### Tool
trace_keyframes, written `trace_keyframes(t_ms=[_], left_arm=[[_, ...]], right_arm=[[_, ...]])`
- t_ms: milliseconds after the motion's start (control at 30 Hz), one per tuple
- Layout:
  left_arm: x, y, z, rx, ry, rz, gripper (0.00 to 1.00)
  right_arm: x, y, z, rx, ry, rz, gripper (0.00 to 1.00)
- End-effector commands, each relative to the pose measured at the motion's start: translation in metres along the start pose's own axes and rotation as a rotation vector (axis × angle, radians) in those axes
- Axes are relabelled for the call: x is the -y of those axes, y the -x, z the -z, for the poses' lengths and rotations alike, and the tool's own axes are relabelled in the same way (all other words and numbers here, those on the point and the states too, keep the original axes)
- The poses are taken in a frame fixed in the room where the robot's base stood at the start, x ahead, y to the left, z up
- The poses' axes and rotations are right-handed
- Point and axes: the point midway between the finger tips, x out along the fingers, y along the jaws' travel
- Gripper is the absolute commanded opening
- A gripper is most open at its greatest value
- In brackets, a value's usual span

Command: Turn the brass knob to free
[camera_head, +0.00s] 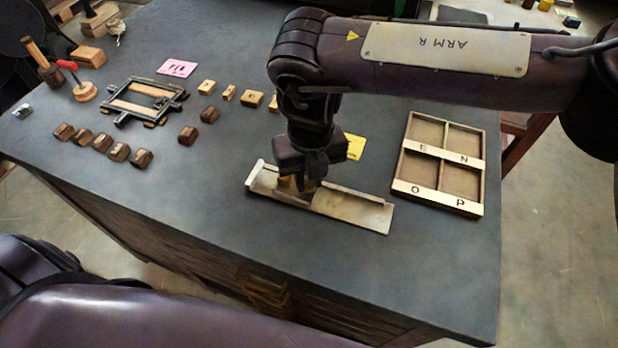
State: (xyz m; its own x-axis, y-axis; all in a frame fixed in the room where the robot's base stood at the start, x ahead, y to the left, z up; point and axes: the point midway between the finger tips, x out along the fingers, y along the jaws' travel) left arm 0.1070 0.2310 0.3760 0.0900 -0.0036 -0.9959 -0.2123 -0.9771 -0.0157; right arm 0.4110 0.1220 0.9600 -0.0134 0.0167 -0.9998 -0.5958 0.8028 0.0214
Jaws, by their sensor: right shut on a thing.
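A metal composing stick (352,207), a shallow tray with a low back wall, lies on the grey bench top near its front edge. My right gripper (303,185) points down over its left half, with the fingers low inside the stick. It is shut on a small brass-coloured part (285,184), which seems to be the brass knob. The fingers and wrist hide most of the knob, so its turn position cannot be told. My left arm shows at the lower left; its gripper is out of view.
A wooden tray (399,177) lettered E, N, O, P lies at the right. A yellow card (355,146) is behind my wrist. Several wooden blocks (117,152), a dark frame (118,113), a pink card (177,68) and a red-handled tool (84,91) lie at the left. The front middle is bare.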

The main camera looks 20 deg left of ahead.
Motion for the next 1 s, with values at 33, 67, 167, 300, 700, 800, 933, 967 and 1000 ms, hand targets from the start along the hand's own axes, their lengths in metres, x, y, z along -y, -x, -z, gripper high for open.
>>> trace_keyframes(t_ms=[33, 67, 167, 300, 700, 800, 933, 967, 1000], left_arm=[[-0.0002, -0.0020, 0.0000, 0.000, 0.000, 0.000, 0.36], [-0.0003, -0.0025, -0.0001, 0.000, 0.000, 0.000, 0.36], [-0.0003, -0.0037, -0.0001, 0.000, 0.000, 0.000, 0.36], [-0.0004, -0.0049, -0.0001, -0.001, 0.000, 0.000, 0.36], [-0.0007, -0.0062, 0.0001, -0.001, -0.001, -0.001, 0.36], [-0.0007, -0.0063, 0.0001, -0.001, -0.001, -0.001, 0.36], [-0.0008, -0.0064, 0.0002, -0.001, -0.001, -0.001, 0.36], [-0.0007, -0.0064, 0.0001, -0.001, -0.001, -0.001, 0.36], [-0.0007, -0.0063, 0.0002, -0.001, -0.001, -0.001, 0.36]], right_arm=[[-0.0003, 0.0002, -0.0009, 0.002, 0.043, -0.001, 0.00], [-0.0003, 0.0003, -0.0010, 0.001, 0.070, -0.001, 0.00], [-0.0003, 0.0006, -0.0011, 0.000, 0.154, 0.000, 0.00], [-0.0003, 0.0009, -0.0010, -0.003, 0.258, 0.000, 0.00], [-0.0007, 0.0011, -0.0007, -0.007, 0.429, -0.001, 0.00], [-0.0008, 0.0011, -0.0007, -0.008, 0.443, -0.001, 0.00], [-0.0008, 0.0011, -0.0008, -0.008, 0.451, -0.001, 0.00], [-0.0008, 0.0011, -0.0008, -0.008, 0.452, -0.001, 0.00], [-0.0008, 0.0011, -0.0008, -0.007, 0.452, -0.001, 0.00]])
